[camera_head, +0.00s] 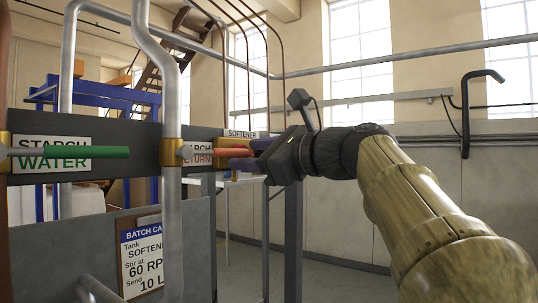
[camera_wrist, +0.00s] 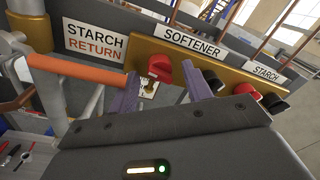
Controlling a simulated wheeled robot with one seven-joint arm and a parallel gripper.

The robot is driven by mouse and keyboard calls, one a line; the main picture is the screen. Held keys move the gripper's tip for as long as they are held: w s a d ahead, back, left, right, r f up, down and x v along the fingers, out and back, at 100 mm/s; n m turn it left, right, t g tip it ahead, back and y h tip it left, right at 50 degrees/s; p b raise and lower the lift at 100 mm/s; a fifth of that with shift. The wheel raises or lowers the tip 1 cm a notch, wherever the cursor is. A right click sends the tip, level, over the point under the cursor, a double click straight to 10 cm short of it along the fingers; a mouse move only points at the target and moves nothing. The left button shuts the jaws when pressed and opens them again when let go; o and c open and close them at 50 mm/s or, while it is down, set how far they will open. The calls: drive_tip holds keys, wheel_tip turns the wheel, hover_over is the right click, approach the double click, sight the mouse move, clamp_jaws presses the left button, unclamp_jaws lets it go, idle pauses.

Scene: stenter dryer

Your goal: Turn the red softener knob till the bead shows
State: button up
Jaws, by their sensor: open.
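The red softener knob (camera_wrist: 159,66) sits on a brass-coloured panel below the SOFTENER sign (camera_wrist: 192,42) in the wrist view. A pale plate with a small brass piece (camera_wrist: 148,88) shows just below it. I cannot make out a bead. My gripper (camera_wrist: 161,75) is open, its two purple-grey fingers spread to the left and right of the red knob, with no clear contact. In the head view my gripper (camera_head: 258,153) reaches in from the right at the panel, hiding the knob; the SOFTENER sign (camera_head: 242,134) shows above it.
A black knob (camera_wrist: 212,80) is close beside my right finger. Another red knob (camera_wrist: 245,90) and black knob (camera_wrist: 273,103) sit under the STARCH sign (camera_wrist: 266,72). An orange lever (camera_wrist: 78,70) lies left of my fingers. A grey pipe (camera_head: 172,120) stands left of the gripper.

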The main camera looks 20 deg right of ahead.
drive_tip(key=b+v, duration=0.4)
drive_tip(key=v, duration=1.3)
drive_tip(key=shift+b, duration=0.3)
drive_tip(key=shift+s, duration=0.15)
